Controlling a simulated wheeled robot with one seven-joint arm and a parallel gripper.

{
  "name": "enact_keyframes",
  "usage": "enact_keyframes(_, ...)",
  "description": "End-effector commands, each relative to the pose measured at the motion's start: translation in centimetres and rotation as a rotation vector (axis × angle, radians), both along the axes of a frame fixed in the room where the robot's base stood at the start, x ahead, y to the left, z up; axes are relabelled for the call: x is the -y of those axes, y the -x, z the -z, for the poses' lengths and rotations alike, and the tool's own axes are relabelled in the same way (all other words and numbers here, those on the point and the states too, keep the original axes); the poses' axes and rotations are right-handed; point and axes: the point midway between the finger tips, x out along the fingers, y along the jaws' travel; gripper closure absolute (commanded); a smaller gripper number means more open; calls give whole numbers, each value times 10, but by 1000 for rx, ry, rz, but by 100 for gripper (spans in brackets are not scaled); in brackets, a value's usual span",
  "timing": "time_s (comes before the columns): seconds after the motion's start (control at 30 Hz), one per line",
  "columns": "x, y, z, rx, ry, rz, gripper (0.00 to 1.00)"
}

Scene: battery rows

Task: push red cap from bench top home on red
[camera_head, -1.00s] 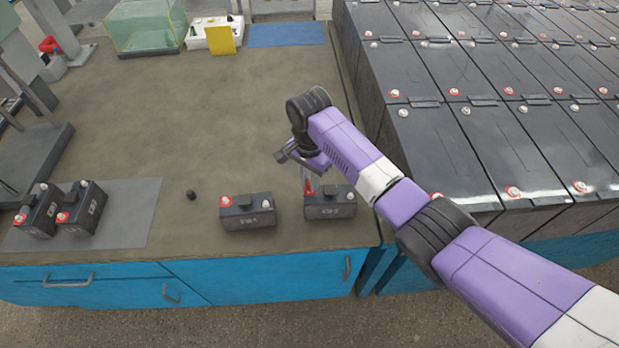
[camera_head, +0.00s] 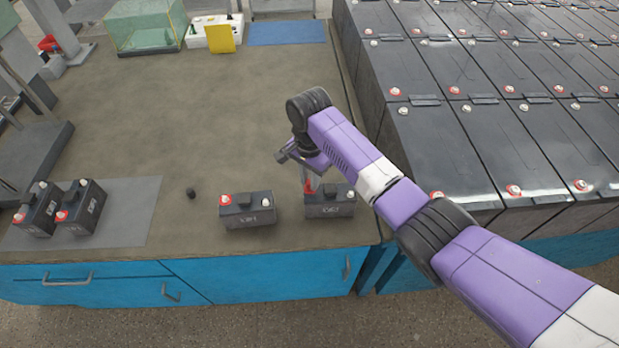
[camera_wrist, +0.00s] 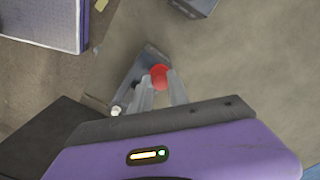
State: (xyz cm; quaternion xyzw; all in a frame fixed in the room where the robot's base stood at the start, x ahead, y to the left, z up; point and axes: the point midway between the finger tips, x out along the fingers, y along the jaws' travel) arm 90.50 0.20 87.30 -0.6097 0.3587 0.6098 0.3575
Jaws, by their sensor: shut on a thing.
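My gripper (camera_head: 309,183) points down over the left end of the right-hand small black battery (camera_head: 330,208) near the bench's front edge. It is shut on a red cap (camera_wrist: 159,75), which shows between the fingertips in the wrist view. The cap is at or just above the battery's red terminal, which is hidden under it. I cannot tell how far it is seated. The battery's pale terminal (camera_head: 350,194) shows at its right end. The battery also shows in the wrist view (camera_wrist: 128,75), partly behind the fingers.
Another small battery (camera_head: 247,212) stands just left on the bench top (camera_head: 200,110). A small black cap (camera_head: 191,194) lies further left. Two batteries stand on a grey mat (camera_head: 140,215). Large black batteries (camera_head: 480,140) fill the right side. The bench behind the gripper is clear.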

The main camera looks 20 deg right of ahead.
Motion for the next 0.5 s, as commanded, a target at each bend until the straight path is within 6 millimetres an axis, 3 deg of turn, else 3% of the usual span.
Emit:
enact_keyframes(0.43, 0, 1, 3, -2, 0, 0, 100)
enact_keyframes(0.47, 0, 1, 3, -2, 0, 0, 75)
enact_keyframes(0.5, 0, 1, 3, -2, 0, 0, 67)
